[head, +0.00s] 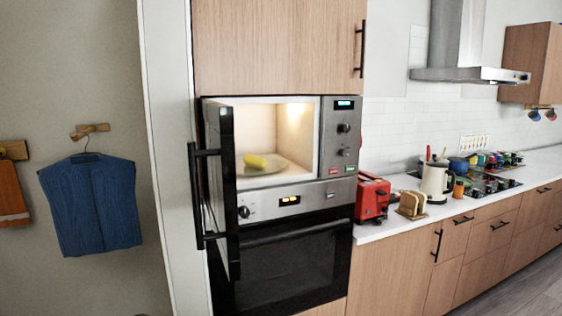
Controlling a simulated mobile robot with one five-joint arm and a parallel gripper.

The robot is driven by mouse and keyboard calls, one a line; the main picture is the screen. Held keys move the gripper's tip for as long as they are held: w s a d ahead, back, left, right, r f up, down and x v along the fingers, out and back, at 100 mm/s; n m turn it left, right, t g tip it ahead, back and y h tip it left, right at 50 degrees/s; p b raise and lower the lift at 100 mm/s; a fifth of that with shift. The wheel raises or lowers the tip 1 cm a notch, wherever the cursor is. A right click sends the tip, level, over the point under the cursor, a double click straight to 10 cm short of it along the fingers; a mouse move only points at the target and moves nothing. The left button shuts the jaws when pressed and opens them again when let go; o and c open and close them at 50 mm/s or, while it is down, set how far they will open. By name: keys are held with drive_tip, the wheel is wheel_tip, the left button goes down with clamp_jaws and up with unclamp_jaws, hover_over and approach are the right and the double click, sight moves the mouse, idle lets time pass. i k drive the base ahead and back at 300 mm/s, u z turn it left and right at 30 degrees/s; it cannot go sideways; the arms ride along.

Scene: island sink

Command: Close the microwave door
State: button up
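The built-in microwave (342,150) stands in a tall wooden cabinet, with its lit cavity showing. Its black-framed door (228,200) is hinged on the left and stands wide open, jutting out toward me. The door's dark bar handle (198,198) shows on the door's left side in the picture. Inside the cavity, a yellow item (262,161) lies on a round plate. My gripper is not in view.
An oven (290,268) with a bar handle sits below the microwave. A red toaster (371,197), a toast rack (411,204) and a kettle (436,181) stand on the counter to the right. A blue garment (91,203) hangs on the left wall.

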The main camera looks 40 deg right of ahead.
sight(216, 121)
drive_tip(key=u, duration=0.15)
drive_tip(key=k, duration=0.2)
drive_tip(key=u, duration=2.65)
drive_tip(key=i, duration=1.75)
drive_tip(key=z, duration=4.25)
drive_tip(key=i, duration=0.1)
drive_tip(key=u, duration=1.85)
